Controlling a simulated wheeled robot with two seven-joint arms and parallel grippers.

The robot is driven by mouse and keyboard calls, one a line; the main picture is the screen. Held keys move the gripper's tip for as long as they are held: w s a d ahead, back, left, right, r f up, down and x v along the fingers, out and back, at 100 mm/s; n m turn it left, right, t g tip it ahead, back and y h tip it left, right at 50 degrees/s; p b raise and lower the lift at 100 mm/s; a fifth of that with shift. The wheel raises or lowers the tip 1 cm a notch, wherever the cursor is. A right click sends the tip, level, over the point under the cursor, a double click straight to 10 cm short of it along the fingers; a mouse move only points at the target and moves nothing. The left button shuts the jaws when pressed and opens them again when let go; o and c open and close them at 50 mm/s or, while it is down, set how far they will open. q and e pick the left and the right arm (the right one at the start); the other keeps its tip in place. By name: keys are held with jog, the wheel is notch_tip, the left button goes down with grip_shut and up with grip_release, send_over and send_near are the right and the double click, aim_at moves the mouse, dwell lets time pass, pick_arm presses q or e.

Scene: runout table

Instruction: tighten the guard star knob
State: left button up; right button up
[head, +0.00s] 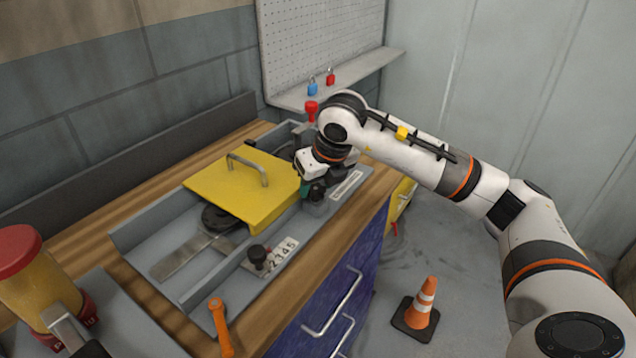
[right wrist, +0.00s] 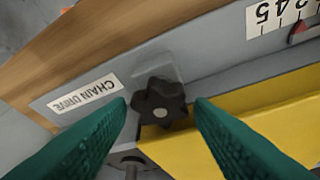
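The black star knob (right wrist: 160,103) shows in the right wrist view, on a grey plate beside the edge of the yellow guard (right wrist: 270,115). My right gripper (right wrist: 161,108) has its two green fingers open, one on each side of the knob, with a visible gap on both sides. I cannot tell how far the fingertips are above the plate. In the head view my right gripper (head: 313,190) points down at the right edge of the yellow guard (head: 240,185) and hides the knob. My left gripper is not in view.
A "CHAIN DRIVE" label (right wrist: 85,92) lies beside the knob. A second black knob (head: 258,255) stands by the number scale (head: 284,254), with an orange handle (head: 220,325) nearer. A red-topped yellow cylinder (head: 35,280) stands at left. A cone (head: 424,300) is on the floor.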

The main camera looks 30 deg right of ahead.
jog(key=v, duration=1.2)
jog(key=shift+b, duration=0.35)
